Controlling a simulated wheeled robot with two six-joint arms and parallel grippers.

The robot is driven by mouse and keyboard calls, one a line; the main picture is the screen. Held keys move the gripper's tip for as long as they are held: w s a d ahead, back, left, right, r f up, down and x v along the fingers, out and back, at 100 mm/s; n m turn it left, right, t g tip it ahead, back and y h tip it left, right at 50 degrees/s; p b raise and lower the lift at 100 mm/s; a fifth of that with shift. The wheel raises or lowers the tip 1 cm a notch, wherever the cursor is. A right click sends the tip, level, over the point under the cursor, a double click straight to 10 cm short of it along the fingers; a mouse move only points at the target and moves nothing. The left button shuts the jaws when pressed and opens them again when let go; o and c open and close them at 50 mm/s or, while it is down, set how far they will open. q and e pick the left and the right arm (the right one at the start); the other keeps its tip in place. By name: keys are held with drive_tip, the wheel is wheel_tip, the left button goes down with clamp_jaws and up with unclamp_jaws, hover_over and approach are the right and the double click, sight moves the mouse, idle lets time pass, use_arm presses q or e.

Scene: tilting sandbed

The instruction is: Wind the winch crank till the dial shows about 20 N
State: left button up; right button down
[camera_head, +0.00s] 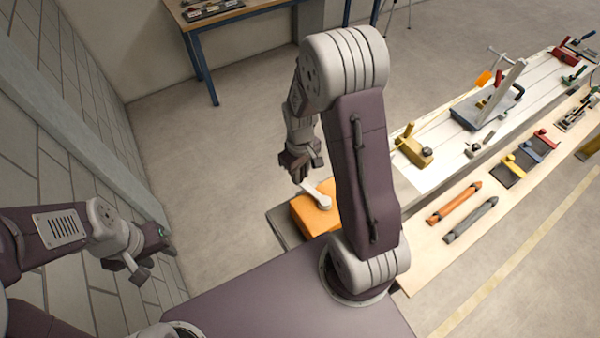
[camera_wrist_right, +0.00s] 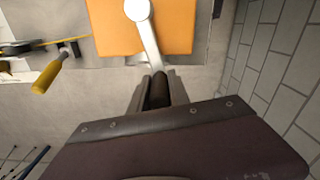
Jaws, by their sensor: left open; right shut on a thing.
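The winch is an orange box (camera_head: 310,217) on a grey base beside the long bench, with a pale crank arm (camera_head: 317,194) on top. In the right wrist view the orange box (camera_wrist_right: 178,28) and crank arm (camera_wrist_right: 149,45) show from above. My right gripper (camera_head: 298,168) is shut on the dark crank handle (camera_wrist_right: 160,90) at the arm's outer end. My left gripper (camera_head: 162,242) is open and empty, near the left wall, far from the winch. I cannot make out a dial face or reading in either view.
The long bench holds a yellow block (camera_head: 413,150), a tilted pale plate (camera_head: 499,92), and orange (camera_head: 454,204) and grey (camera_head: 470,220) bars. A yellow-handled tool (camera_wrist_right: 48,78) and a yellow cord show in the wrist view. My right arm covers part of the bench.

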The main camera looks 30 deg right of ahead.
drive_tip(key=shift+w+d+r+m, duration=0.1)
drive_tip(key=shift+w+d+m, duration=0.05)
drive_tip(key=shift+d+m, duration=0.25)
drive_tip(key=d+m, duration=0.1)
drive_tip(key=m, duration=0.1)
drive_tip(key=d+m+p, duration=0.1)
drive_tip(key=d+m, duration=0.1)
drive_tip(key=shift+w+d, duration=0.2)
drive_tip(key=shift+d, duration=0.1)
drive_tip(key=c, duration=1.2)
unclamp_jaws()
drive_tip(key=shift+c, duration=0.2)
wheel_tip(320, 180, up, 9)
drive_tip(key=b, duration=0.1)
drive_tip(key=shift+s, duration=0.1)
